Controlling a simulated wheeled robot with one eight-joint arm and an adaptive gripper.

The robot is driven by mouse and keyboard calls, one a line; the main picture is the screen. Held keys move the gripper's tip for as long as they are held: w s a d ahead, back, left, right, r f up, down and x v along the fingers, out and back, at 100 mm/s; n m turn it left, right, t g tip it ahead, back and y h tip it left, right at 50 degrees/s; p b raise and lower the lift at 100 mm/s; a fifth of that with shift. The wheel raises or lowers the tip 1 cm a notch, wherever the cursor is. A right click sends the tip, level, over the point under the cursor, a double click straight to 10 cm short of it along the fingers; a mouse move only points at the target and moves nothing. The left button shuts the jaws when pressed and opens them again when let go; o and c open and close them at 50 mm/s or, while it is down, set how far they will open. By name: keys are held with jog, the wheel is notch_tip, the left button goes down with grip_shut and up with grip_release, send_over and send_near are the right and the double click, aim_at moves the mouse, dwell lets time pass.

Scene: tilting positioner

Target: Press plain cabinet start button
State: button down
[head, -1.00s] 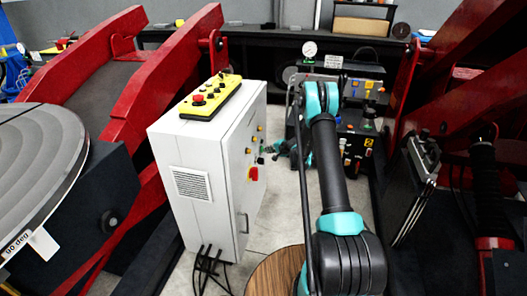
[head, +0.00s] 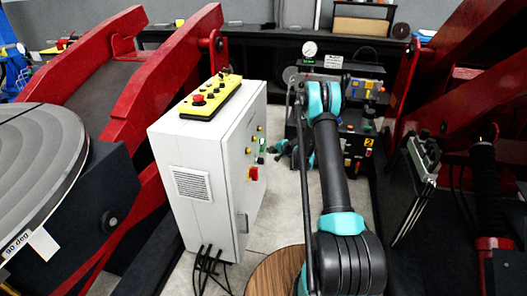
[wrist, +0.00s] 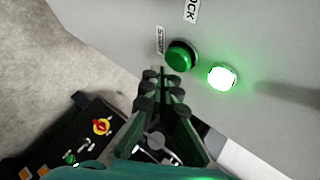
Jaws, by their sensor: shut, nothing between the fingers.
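The plain light-grey cabinet (head: 180,150) stands left of my arm in the head view, with its control face turned to the right. In the wrist view the green start button (wrist: 181,56) sits on the grey panel beside a START label (wrist: 160,40). A brightly lit green lamp (wrist: 222,78) is to its right. My gripper (wrist: 162,90) is shut and empty, its fingertips just below the button in the picture. The button's face is not covered; I cannot tell whether there is contact. In the head view my gripper (head: 282,148) is small and partly hidden by my arm.
A yellow control box (head: 212,97) with a red button lies on the cabinet top. A red-yellow switch (head: 253,174) is on its face. A dark control unit (head: 355,145) stands behind my arm. Red positioner arms (head: 165,75) flank the scene; a round grey table (head: 40,150) is left.

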jog(key=shift+d, duration=0.2)
jog(key=d, duration=0.1)
jog(key=s+d, duration=0.1)
jog(key=d, duration=0.2)
jog(key=shift+s+d, duration=0.3)
dwell(0.8)
